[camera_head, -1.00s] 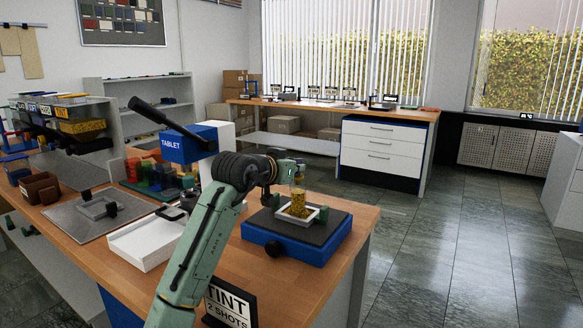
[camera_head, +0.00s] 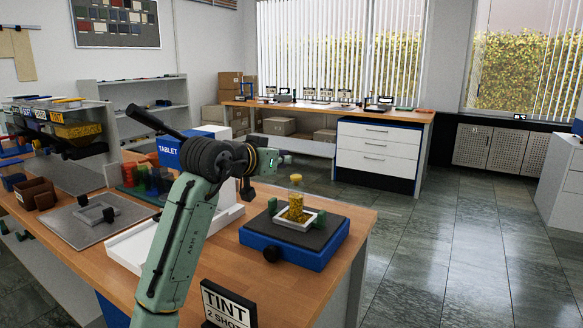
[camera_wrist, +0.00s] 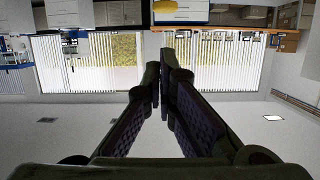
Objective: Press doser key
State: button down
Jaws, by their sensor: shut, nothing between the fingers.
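I cannot pick out a doser key for certain. A row of labelled hoppers (camera_head: 72,117), one with yellow contents, stands on the bench at the far left. A blue-based stand (camera_head: 285,252) with a dark top holds a white frame and a clear cup of yellow grains (camera_head: 296,206). My gripper (camera_head: 283,158) is raised above and behind this stand, touching nothing visible. In the wrist view my gripper (camera_wrist: 162,70) is shut and empty, with an upside-down room beyond it.
A TINT 2 SHOTS sign (camera_head: 228,303) stands at the front edge of the wooden bench (camera_head: 200,268). A white tray (camera_head: 130,247) and a grey plate (camera_head: 72,226) lie to the left. Open floor (camera_head: 450,240) lies to the right.

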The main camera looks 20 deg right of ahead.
jog(key=v, duration=0.3)
jog(key=shift+s+r, duration=0.15)
jog(key=shift+r, duration=0.05)
jog(key=shift+r, duration=0.1)
dwell(0.5)
